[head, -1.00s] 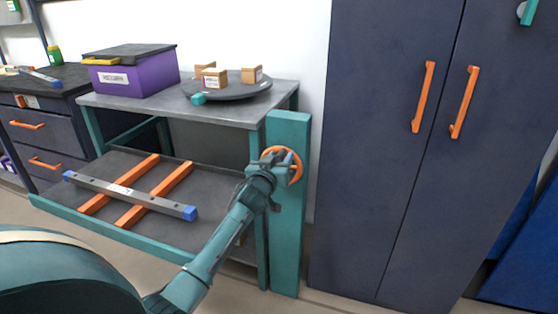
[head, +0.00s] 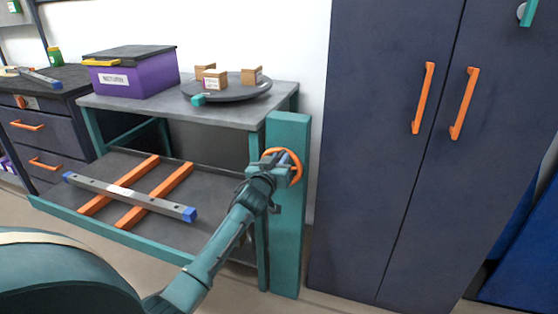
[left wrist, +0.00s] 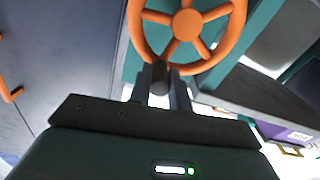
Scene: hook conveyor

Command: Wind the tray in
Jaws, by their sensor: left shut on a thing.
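The tray (head: 62,213) is the low dark shelf with a teal rim, sticking out under the grey-topped bench. On it lie two orange bars (head: 120,184) and, across them, a grey beam (head: 130,196) with blue ends. An orange handwheel (head: 297,172) is mounted on a teal post beside the bench. My left gripper (head: 272,164) is at the wheel. In the left wrist view the wheel (left wrist: 187,25) is just beyond the fingers (left wrist: 162,90), which are shut on its dark handle (left wrist: 160,73). My right gripper is not in view.
On the bench top (head: 150,105) stand a purple box (head: 135,78) with a dark lid and a round dark turntable (head: 228,92) with small wooden blocks. A tall dark cabinet (head: 390,190) stands right of the teal post (head: 288,230). Drawers (head: 40,130) stand at the left.

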